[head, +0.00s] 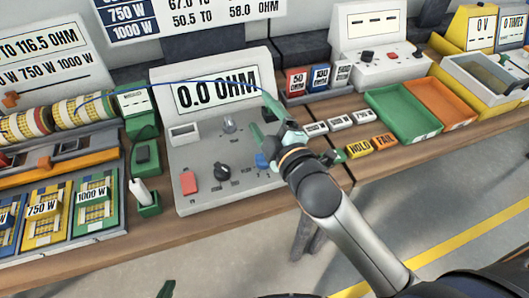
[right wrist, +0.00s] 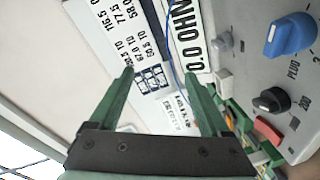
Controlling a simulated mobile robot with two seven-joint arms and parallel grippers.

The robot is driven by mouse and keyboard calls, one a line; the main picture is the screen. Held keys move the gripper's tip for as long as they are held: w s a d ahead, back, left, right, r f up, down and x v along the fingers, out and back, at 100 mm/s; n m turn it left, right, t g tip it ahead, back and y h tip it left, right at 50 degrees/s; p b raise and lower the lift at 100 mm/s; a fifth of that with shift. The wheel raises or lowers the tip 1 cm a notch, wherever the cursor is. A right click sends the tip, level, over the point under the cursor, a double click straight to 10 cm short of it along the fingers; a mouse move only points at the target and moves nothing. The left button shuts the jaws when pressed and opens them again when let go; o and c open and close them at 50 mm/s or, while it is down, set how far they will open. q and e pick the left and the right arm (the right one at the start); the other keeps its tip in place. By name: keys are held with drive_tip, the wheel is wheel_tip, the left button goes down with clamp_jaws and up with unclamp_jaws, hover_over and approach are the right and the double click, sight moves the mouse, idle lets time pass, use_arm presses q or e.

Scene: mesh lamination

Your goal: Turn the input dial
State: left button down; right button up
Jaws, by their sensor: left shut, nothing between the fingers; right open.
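The grey meter box (head: 205,155) stands on the bench with its display at 0.0 OHM. Its panel carries a grey knob (head: 228,124), a black dial (head: 222,172) and a blue knob (head: 262,160); I cannot read which is the input dial. The right wrist view shows the blue knob (right wrist: 290,34) and black dial (right wrist: 268,100) to the right of the fingers. My right gripper (head: 264,119) is open and empty above the box's right side, apart from the knobs.
A red button (head: 188,182) is at the panel's front left. A blue cable (head: 190,84) arcs over the display. A white probe (head: 140,190) stands in a green holder on the left. Green (head: 402,112) and orange (head: 440,103) trays lie at right.

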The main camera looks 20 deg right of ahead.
drive_tip(key=a+r+n+t+y, duration=0.2)
drive_tip(key=a+r+n+y, duration=1)
drive_tip(key=r+n, duration=0.4)
drive_tip(key=s+a+f+n+g+y, duration=0.25)
drive_tip(key=s+a+n+g, duration=0.3)
drive_tip(key=n+g, duration=0.65)
drive_tip(key=s+a+f+n+g+y, duration=0.1)
drive_tip(key=s+a+n+g+y, duration=0.4)
drive_tip(key=n, duration=1.2)
drive_tip(key=n+g+h, duration=0.2)
drive_tip(key=n+h, duration=1.1)
drive_tip(key=h, duration=0.9)
hover_over(263, 159)
wheel_tip(263, 159, down, 14)
drive_tip(key=shift+y, duration=0.25)
drive_tip(key=f, duration=0.3)
drive_tip(key=f+p, duration=0.1)
drive_tip(key=f, duration=0.3)
drive_tip(key=f+p, duration=0.1)
drive_tip(key=f, duration=0.3)
drive_tip(key=shift+w+d+f, duration=0.15)
drive_tip(key=shift+w+f, duration=0.1)
drive_tip(key=shift+w, duration=0.1)
